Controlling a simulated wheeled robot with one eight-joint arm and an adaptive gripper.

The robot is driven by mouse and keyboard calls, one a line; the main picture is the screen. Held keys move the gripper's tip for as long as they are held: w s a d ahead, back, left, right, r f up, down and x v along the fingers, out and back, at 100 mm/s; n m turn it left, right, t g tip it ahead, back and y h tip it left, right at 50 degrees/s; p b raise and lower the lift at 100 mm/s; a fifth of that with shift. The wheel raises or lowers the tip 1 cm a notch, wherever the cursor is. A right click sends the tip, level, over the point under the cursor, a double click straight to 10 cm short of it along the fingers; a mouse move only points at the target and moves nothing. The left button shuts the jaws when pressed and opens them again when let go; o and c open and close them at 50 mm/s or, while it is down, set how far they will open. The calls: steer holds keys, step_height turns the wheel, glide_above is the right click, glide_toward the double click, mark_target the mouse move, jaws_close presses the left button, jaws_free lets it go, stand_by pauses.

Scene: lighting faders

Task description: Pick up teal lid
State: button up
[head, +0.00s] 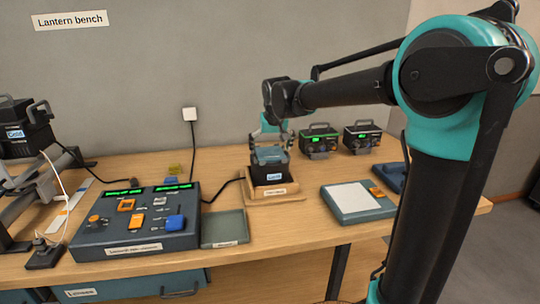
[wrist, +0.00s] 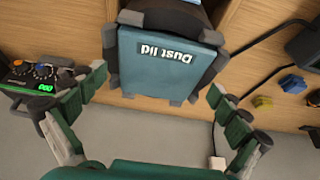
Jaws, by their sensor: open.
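The teal lid (wrist: 165,70) carries a label reading "Dust lid" and sits on top of a dark lantern box, between dark corner posts. It also shows in the head view (head: 270,155), on the box (head: 268,172) that stands in a wooden cradle (head: 275,192). My gripper (wrist: 155,82) is open, with one green-padded finger on each side of the lid in the wrist view. Gaps show between the fingers and the lid. In the head view my gripper (head: 270,133) is just above the lid, partly hidden by my arm.
Left of the cradle are a control console (head: 135,220) with faders and an empty green tray (head: 224,228). Two small units with green displays (head: 319,138) (head: 362,135) stand behind right. A pad with a white sheet (head: 356,200) lies at right. Cables run along the left.

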steer(key=shift+f, duration=0.1)
steer(key=c, duration=1.1)
steer(key=shift+o, duration=0.2)
